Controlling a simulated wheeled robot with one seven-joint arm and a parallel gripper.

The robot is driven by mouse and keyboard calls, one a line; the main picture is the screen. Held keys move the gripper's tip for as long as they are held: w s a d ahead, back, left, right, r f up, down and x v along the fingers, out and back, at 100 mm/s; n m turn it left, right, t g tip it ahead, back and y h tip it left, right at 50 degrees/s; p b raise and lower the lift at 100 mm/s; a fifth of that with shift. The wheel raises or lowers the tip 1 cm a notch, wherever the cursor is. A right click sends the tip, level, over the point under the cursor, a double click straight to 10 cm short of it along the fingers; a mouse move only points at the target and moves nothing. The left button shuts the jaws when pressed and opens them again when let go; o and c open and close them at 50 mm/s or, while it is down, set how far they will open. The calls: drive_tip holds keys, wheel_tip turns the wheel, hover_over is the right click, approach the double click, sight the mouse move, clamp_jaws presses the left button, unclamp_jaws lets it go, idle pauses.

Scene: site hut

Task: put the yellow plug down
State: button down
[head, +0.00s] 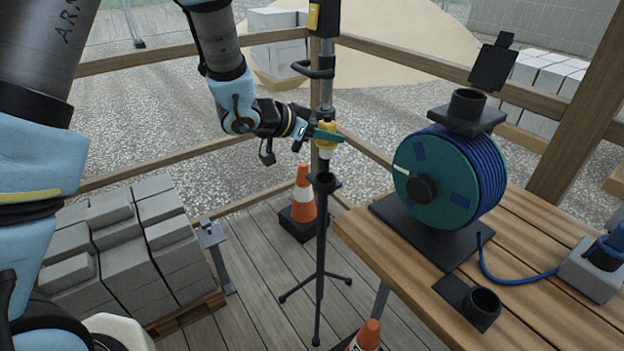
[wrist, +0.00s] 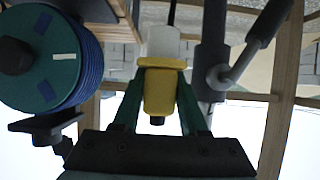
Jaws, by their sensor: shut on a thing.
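The yellow plug (head: 327,133) is in my gripper (head: 330,137), held in the air in front of the black stand's pole. In the wrist view the yellow plug (wrist: 159,88) sits between the two green fingers of my gripper (wrist: 160,100), with a white part on its far end and a dark tip on its near end. In the head view the white end points down, above a black cup (head: 325,182) on the tripod stand (head: 320,240). I cannot tell whether the plug touches the cup; a gap seems to show between them.
A wooden table (head: 400,262) at the right bears a cable reel (head: 432,180) with blue cable and an empty black holder (head: 482,305). A traffic cone (head: 304,195) stands behind the tripod. Grey blocks (head: 130,235) are stacked on a pallet at the left. Wooden rails enclose the deck.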

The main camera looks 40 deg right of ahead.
wheel_tip(320, 180, down, 9)
drive_tip(key=shift+p, duration=0.75)
drive_tip(key=shift+f, duration=0.1)
drive_tip(key=shift+f+b, duration=0.3)
drive_tip(key=shift+b, duration=0.05)
drive_tip(key=shift+c, duration=2.2)
unclamp_jaws()
drive_tip(key=shift+r, duration=0.1)
